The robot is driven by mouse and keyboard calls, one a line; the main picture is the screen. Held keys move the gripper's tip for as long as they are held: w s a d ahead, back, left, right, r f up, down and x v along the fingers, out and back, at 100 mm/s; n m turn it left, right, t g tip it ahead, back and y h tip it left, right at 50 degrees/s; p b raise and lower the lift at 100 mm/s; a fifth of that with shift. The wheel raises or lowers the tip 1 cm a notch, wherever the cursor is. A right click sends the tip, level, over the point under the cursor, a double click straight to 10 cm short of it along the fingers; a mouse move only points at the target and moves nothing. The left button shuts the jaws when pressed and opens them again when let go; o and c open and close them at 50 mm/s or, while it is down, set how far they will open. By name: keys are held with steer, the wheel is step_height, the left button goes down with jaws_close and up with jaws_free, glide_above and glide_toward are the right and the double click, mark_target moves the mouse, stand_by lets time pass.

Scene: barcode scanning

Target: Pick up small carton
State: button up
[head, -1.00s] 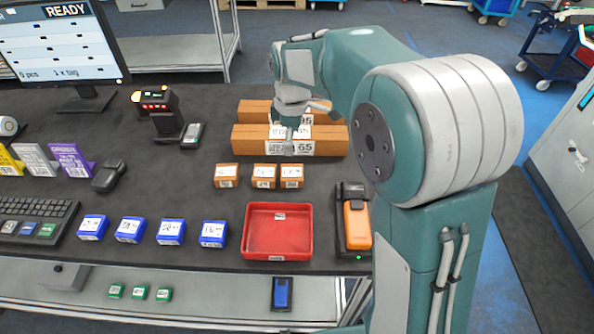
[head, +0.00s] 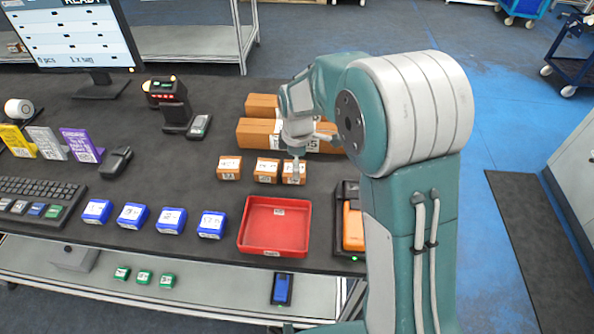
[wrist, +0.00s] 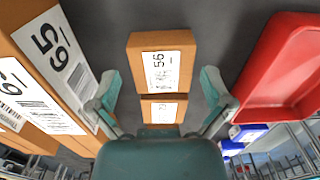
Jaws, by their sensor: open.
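Three small brown cartons with white labels stand in a row on the dark table: a left one (head: 229,168), a middle one (head: 266,171) and a right one (head: 289,179). My gripper (head: 297,160) is open and empty, pointing down over the right carton and partly covering it. In the wrist view, the right carton (wrist: 161,63) lies between and just beyond the two open fingertips (wrist: 160,82). The middle carton (wrist: 162,110) shows below it, close to my gripper body. I cannot tell the exact height of the fingertips above the cartons.
Long brown cartons (head: 256,132) lie behind the row, close to one finger's side. A red tray (head: 275,226) is in front. Several blue boxes (head: 171,221) stand front left; an orange device in a black holder (head: 351,228) is at right. A scanner stand (head: 172,107) is back left.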

steer(key=shift+a+f, duration=0.1)
steer(key=shift+f, duration=0.65)
steer(key=shift+a+f, duration=0.2)
steer(key=shift+f, duration=0.1)
steer(key=shift+a+f, duration=0.1)
steer(key=shift+a, duration=0.25)
steer(key=shift+d, duration=0.4)
steer(key=c, duration=1.1)
steer(key=shift+a, duration=0.1)
